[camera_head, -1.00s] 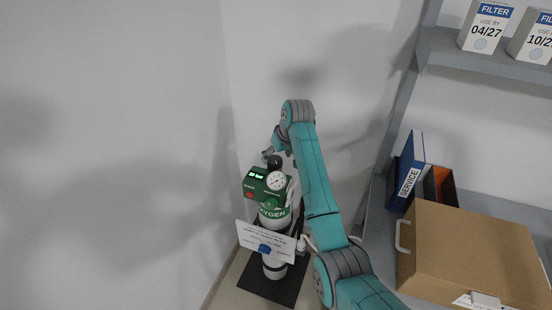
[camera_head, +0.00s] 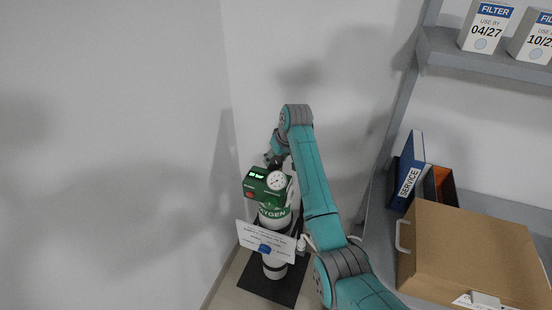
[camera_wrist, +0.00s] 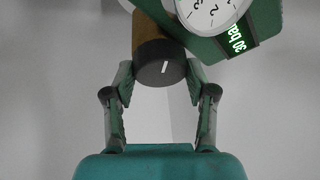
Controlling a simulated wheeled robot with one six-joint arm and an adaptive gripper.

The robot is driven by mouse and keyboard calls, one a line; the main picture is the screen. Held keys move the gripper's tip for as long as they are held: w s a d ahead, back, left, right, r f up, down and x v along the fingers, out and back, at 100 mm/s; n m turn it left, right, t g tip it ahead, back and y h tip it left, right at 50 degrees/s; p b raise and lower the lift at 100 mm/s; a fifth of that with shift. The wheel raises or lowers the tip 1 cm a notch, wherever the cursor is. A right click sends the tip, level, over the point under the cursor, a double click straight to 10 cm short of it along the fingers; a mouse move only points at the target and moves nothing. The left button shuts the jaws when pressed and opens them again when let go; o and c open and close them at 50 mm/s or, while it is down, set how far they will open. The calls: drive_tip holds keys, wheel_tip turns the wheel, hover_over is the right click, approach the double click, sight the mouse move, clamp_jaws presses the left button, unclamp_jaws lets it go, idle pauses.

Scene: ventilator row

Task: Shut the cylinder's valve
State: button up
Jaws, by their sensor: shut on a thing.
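The oxygen cylinder (camera_head: 274,270), white with a green shoulder, stands upright in the corner. On top is a green regulator housing (camera_head: 255,185) with a round white gauge (camera_head: 277,181) and a lit display, which reads 30 bar in the wrist view (camera_wrist: 238,38). The valve knob (camera_wrist: 160,66) is black with a white line on its face, in front of a brass-coloured stem (camera_wrist: 148,28). My gripper (camera_wrist: 158,78) has one finger on each side of the knob and is shut on it. In the head view the knob and fingertips are largely hidden behind the regulator and my arm.
A white card (camera_head: 266,241) hangs on the cylinder's front. A dark mat (camera_head: 285,288) lies under it. Walls stand close behind and to the left. At right, a shelf holds a cardboard box (camera_head: 470,250) and a blue SERVICE binder (camera_head: 411,172); filter boxes (camera_head: 487,25) sit above.

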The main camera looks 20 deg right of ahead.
drive_tip(key=n+y, duration=0.1)
drive_tip(key=n, duration=0.2)
drive_tip(key=shift+d+g, duration=0.1)
drive_tip(key=shift+g, duration=0.2)
drive_tip(key=n, duration=0.2)
drive_tip(key=n+g+y, duration=0.1)
drive_tip(key=n, duration=0.1)
drive_tip(key=shift+w+n+g, duration=0.15)
drive_tip(key=shift+n+g, duration=0.15)
drive_tip(key=shift+n, duration=0.1)
drive_tip(key=n+g, duration=0.1)
drive_tip(key=n, duration=0.2)
drive_tip(key=shift+n+y, duration=0.3)
drive_tip(key=shift+y, duration=0.1)
drive_tip(key=shift+w+n+g, duration=0.1)
drive_tip(key=shift+n+g, duration=0.8)
drive_tip(key=shift+n, duration=1.1)
drive_tip(key=o, duration=1.2)
